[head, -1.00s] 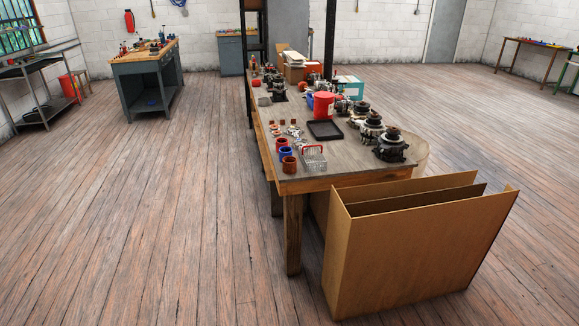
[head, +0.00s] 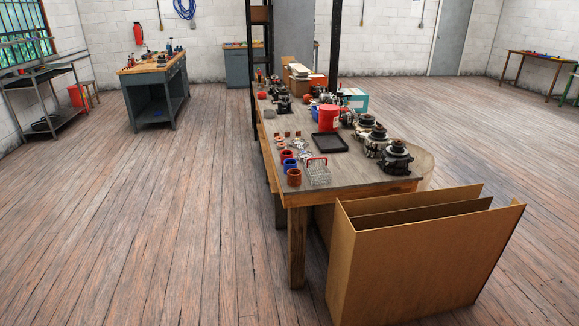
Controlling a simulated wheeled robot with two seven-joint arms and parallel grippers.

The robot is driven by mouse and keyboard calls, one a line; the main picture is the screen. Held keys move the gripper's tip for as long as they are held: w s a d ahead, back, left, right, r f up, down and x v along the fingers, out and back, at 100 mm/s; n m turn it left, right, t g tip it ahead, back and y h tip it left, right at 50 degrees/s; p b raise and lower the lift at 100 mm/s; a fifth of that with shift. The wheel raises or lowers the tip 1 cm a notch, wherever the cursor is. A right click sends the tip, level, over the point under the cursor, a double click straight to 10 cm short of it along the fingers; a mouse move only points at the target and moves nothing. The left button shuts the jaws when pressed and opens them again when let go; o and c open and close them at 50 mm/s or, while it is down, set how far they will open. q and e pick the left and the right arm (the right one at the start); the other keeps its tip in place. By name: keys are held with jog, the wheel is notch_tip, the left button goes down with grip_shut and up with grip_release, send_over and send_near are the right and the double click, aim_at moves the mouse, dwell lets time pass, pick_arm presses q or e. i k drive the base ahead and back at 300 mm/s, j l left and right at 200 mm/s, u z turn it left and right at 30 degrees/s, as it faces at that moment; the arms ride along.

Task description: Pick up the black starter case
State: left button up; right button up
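I cannot make out a black starter case for certain. Several dark, rounded machine units stand along the right side of the long wooden workbench (head: 350,176), the nearest one (head: 395,160) by its near right corner. More small dark parts (head: 283,104) lie towards its far end, too small to tell apart. A flat black tray (head: 330,143) lies in the middle of the top. Neither of my grippers is in view.
A large open cardboard box (head: 420,262) stands on the floor by the bench's near end. A red tub (head: 328,117), small coloured cups (head: 288,165) and a wire basket (head: 317,172) are on the bench. A grey workbench (head: 155,92) stands far left. The wooden floor (head: 140,230) at left is clear.

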aim_at(294, 177)
jog(key=i+j+z, duration=0.2)
jog(key=i+j, duration=0.2)
jog(key=i, duration=0.2)
jog(key=i+j+z, duration=0.15)
jog(key=i+j, duration=0.4)
jog(key=i, duration=0.05)
